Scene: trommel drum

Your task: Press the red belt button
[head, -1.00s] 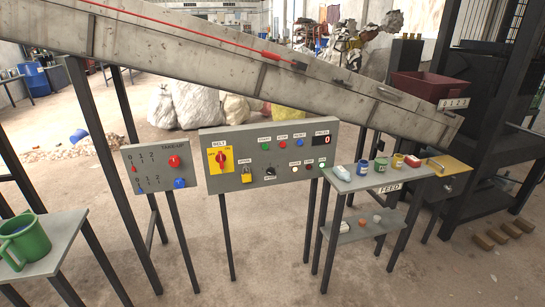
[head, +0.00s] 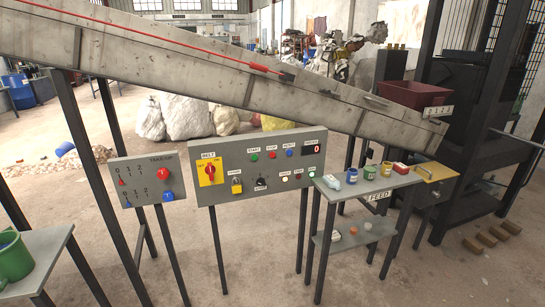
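The grey belt panel (head: 225,190) stands on posts near the middle of the head view, under the sloping conveyor. Its red button (head: 271,155) sits in the upper row, between a green button (head: 253,156) and a blue button (head: 290,152). Nothing covers it. The panel also bears a yellow switch plate with a red knob (head: 211,170), a yellow padlock (head: 236,186), a black knob (head: 261,183), small lamps and a display reading 0 (head: 312,149). Neither of my grippers is in view.
A take-up panel (head: 143,190) with red and blue knobs stands left. The feed table (head: 345,190) with small containers stands right, close to the belt panel. The conveyor (head: 200,75) slopes above. A green mug (head: 12,262) sits on a side table. Floor in front is clear.

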